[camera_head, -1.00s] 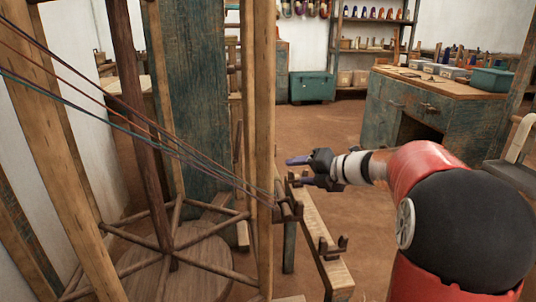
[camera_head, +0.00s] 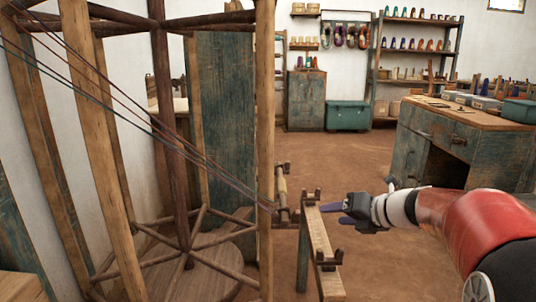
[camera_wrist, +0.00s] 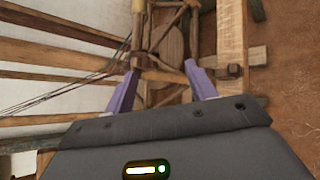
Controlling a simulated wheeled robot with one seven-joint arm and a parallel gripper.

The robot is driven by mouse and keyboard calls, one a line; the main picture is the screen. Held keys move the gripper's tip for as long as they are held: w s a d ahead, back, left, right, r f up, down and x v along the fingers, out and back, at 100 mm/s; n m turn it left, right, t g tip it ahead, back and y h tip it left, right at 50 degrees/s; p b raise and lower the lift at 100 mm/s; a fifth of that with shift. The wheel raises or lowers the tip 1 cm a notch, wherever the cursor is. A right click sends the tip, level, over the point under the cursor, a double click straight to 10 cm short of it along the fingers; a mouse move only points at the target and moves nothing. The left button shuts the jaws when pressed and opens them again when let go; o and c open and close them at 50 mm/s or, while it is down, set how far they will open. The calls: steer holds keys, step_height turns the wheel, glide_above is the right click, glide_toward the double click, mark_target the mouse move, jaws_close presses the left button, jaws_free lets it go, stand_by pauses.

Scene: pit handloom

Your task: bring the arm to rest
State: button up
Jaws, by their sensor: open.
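My gripper (camera_head: 338,215) is at the right of centre in the head view, at the end of my red and white arm. It points left toward the wooden loom frame. Its purple fingers stand apart in the wrist view (camera_wrist: 160,85), with nothing held between them. It appears close to a narrow wooden bench (camera_head: 318,240) with small dark pegs. The wrist view looks past the fingers to wooden parts and the threads; I cannot tell the exact gap to the bench.
A wooden post (camera_head: 264,150) and a spoked wooden reel (camera_head: 185,240) stand at the left, with coloured threads (camera_head: 150,125) stretched across. A blue-green desk (camera_head: 430,150) stands at the right. A green chest (camera_head: 347,116) is at the back. The brown floor (camera_head: 370,165) between is open.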

steer(key=s+a+f+n+g+h, duration=0.1)
steer(key=s+a+n+g, duration=0.15)
steer(key=s+n, duration=0.5)
steer(key=s+a+f+n+g+h, duration=0.1)
steer(key=s+a+n+h, duration=0.15)
steer(key=s+n, duration=0.5)
steer(key=s+d+f+n+h, duration=0.1)
steer(key=s+f+n+h, duration=0.1)
steer(key=s+n, duration=0.5)
steer(key=s+d+f+n+h, duration=0.2)
steer(key=s+n, duration=0.5)
steer(key=n, duration=0.7)
steer(key=shift+f+n+h, duration=0.25)
steer(key=shift+n+h, duration=0.05)
steer(key=shift+h, duration=0.15)
